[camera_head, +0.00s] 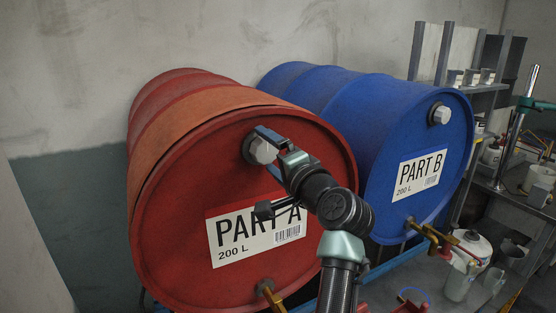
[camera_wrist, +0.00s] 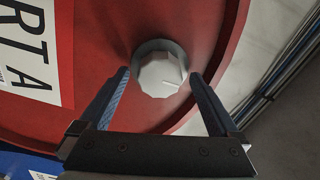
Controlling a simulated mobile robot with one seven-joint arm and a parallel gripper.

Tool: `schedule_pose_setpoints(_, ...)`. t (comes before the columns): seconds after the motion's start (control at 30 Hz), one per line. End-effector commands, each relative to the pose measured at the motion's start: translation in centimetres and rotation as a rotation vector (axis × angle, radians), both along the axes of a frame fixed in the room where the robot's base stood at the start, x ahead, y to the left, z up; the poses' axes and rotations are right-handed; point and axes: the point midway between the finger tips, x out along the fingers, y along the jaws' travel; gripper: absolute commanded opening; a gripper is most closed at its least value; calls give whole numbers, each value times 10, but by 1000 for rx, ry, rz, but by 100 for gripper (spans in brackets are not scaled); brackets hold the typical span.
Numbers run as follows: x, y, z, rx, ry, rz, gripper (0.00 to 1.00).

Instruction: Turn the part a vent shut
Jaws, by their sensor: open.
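The part A drum (camera_head: 180,220) is a red barrel lying on its side with a white PART A label (camera_head: 228,247). Its vent, a pale faceted knob (camera_head: 262,151) in a dark collar, sits high on the drum's front face. In the wrist view the vent knob (camera_wrist: 162,75) shows a thin dark line towards its lower right. My gripper (camera_head: 265,143) is at the knob, and my arm covers part of the label.
A blue PART B drum (camera_head: 345,100) lies to the right with its own pale vent knob (camera_head: 440,115). Brass taps (camera_head: 270,295) stick out low on the drums. Shelves (camera_head: 480,88) and a bench with containers stand at the right. A bare wall is behind.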

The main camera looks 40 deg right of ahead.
Motion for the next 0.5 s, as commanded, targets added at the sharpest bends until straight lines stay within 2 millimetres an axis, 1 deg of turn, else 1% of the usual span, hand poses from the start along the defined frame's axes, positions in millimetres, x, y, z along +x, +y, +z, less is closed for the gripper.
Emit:
schedule_pose_setpoints(0.17, -16, 4, -3, -1, -1, -3, 98)
schedule_pose_setpoints(0.27, -33, 8, -5, -2, -2, -5, 98)
schedule_pose_setpoints(0.5, -80, 22, -5, -2, -1, -4, 98)
